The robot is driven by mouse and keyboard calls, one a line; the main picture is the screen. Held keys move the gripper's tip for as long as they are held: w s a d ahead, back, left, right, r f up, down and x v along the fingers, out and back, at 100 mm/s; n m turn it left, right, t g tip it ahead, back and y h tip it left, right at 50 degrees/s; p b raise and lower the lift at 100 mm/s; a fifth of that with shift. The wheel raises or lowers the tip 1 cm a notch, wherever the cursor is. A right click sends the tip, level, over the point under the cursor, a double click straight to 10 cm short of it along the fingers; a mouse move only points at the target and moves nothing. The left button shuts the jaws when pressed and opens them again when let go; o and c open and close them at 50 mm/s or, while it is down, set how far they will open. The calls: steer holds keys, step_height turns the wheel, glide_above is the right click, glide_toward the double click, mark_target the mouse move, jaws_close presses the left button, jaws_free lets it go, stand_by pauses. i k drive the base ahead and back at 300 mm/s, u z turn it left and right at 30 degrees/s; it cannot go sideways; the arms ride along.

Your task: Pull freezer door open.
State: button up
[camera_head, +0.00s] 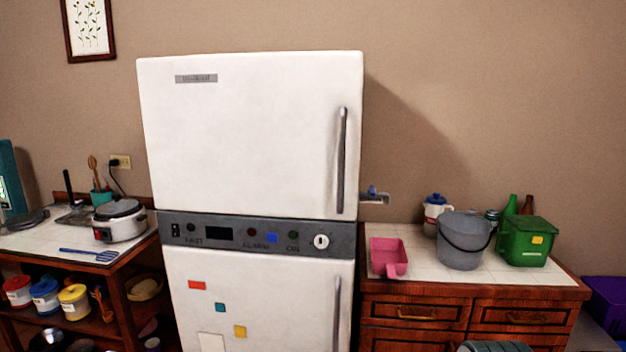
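A white two-door fridge-freezer stands against the wall in the middle of the view. Its upper door (245,140) looks shut and has a long vertical grey handle (342,160) near its right edge. Its lower door (265,290) also looks shut, with a similar handle (336,312) at the right and several coloured magnets. The lower door's bottom is cut off by the picture. No readable label shows which door is the freezer's. My gripper is not in view.
A dark control panel (260,238) separates the doors. The right counter (410,260) holds a pink scoop (388,257), grey bucket (462,240) and green box (525,241). The left counter holds a cooker (119,220). A grey rounded shape cuts in at bottom right.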

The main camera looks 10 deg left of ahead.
mark_target(275, 134)
steer(key=k, duration=0.5)
steer(key=u, duration=1.3)
steer(key=i, duration=0.95)
steer(key=z, duration=1.55)
